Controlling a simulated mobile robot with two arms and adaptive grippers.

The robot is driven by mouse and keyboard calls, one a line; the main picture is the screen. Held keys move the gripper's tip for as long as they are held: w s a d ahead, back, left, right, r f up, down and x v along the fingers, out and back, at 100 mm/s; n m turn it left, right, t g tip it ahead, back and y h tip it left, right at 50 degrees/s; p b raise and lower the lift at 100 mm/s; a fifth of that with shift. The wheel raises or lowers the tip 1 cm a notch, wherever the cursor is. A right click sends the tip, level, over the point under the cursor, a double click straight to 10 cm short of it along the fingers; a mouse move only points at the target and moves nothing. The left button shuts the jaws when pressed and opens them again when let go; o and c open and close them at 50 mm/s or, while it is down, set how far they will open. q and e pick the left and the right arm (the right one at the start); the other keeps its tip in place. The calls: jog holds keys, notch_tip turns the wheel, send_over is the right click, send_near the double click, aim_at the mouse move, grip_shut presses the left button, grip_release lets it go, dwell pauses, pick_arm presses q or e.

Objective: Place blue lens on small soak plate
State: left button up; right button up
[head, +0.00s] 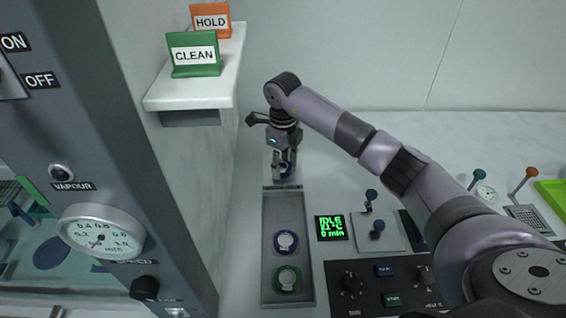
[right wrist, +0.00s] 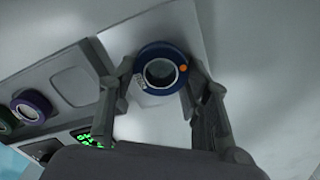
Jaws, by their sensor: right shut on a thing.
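My right gripper (head: 283,166) is shut on the blue lens (head: 288,169), past the far end of the long grey tray. In the right wrist view the blue lens (right wrist: 162,69) is a dark blue ring with clear glass, an orange dot and a small label, between the fingertips (right wrist: 160,80). A pale square plate (right wrist: 188,38), seemingly the small soak plate, shows behind the lens; a bit of it shows in the head view (head: 291,182). I cannot tell whether the lens touches it. My left gripper is out of view.
The grey tray (head: 268,222) holds a purple-rimmed lens (head: 286,242) and a green-rimmed lens (head: 287,279). An IDLE display (head: 330,227) and control panel stand to its right. A shelf (head: 190,92) with CLEAN and HOLD signs and a grey cabinet (head: 130,170) bound the left.

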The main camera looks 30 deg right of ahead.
aim_at(283, 166)
jog(key=shift+f, duration=0.15)
jog(key=o, duration=1.2)
jog(key=shift+c, duration=0.2)
jog(key=shift+r, duration=0.3)
notch_tip(283, 166, up, 12)
jog(key=b, duration=0.2)
jog(key=shift+f, duration=0.1)
